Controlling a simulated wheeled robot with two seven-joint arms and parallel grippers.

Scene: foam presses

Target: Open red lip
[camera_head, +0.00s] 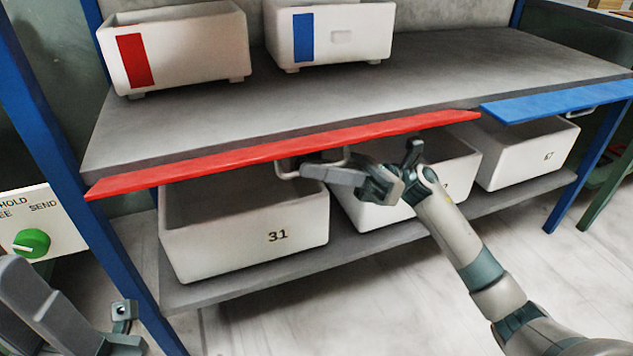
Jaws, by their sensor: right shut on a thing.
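The red lip (225,157) is a long flat strip along the front edge of the shelf top, on the left and middle. It looks raised, about level with the shelf top. A light handle (344,159) hangs under it. My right gripper (292,165) is at this handle, under the lip, and is shut on it; the fingertips are partly hidden. My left gripper (125,326) is at the lower left, partly cut off by the frame edge, away from the lip. Its jaw state is not clear.
A white bin marked 31 (240,235) and other white bins (525,152) stand on the lower shelf. A blue lip (560,100) is at the right. Bins with a red (190,45) and a blue label (350,30) stand above. A blue post (60,140) and green-knob panel (62,225) are left.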

